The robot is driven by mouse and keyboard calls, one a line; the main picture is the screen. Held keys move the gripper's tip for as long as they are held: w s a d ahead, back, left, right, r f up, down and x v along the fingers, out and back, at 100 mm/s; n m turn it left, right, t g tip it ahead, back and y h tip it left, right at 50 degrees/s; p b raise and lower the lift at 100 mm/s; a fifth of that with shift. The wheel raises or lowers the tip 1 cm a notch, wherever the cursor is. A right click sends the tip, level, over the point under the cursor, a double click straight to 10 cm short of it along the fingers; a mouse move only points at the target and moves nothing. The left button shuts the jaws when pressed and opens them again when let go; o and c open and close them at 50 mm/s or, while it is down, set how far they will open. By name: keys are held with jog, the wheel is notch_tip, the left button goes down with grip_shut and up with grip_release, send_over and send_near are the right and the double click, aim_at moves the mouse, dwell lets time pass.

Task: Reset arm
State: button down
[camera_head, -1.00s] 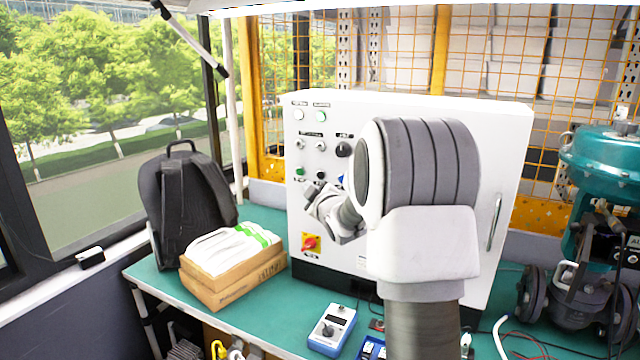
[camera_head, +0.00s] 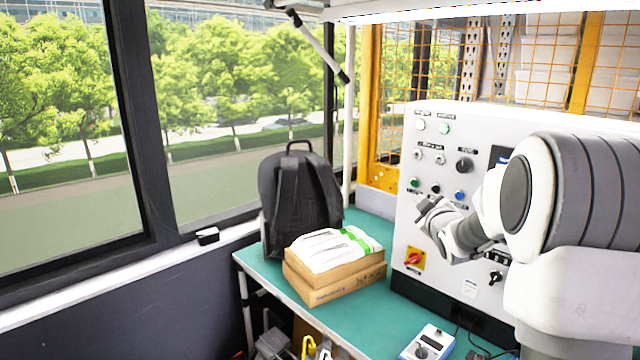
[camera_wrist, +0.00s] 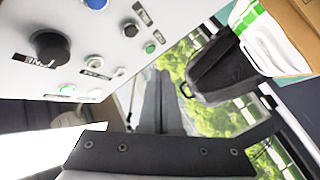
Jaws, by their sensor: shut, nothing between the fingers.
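My gripper (camera_head: 427,209) is in front of the white control box (camera_head: 408,290), at the end of my arm, which comes in from the right. In the wrist view my gripper's fingers (camera_wrist: 158,100) lie side by side, shut and empty. The box face with its black knob (camera_wrist: 52,47) and several buttons fills the upper left of the wrist view. In the head view the red rotary switch (camera_head: 413,258) on a yellow plate is below my gripper. My arm hides the right part of the box.
A black backpack (camera_head: 300,195) stands on the green table (camera_head: 375,318), left of the box. Cardboard boxes (camera_head: 335,288) with a white packet (camera_head: 328,250) on top lie in front of it. A blue handheld meter (camera_head: 428,343) lies near the front edge. Windows are at the left.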

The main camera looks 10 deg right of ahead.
jog(key=s+a+f+m+g, duration=0.1)
jog(key=s+a, duration=0.5)
jog(key=s, duration=0.7)
jog(key=s+a+f+m+g+y, duration=0.1)
jog(key=s+a+m+g, duration=0.3)
jog(key=s, duration=1)
jog(key=s+a+f+m+g+y, duration=0.1)
jog(key=s+a+m+g, duration=0.2)
jog(key=s, duration=1.1)
jog(key=a+g, duration=0.3)
jog(key=a, duration=0.2)
jog(key=shift+a+f+p, duration=0.15)
jog(key=shift+a+p, duration=0.05)
jog(key=shift+p, duration=0.1)
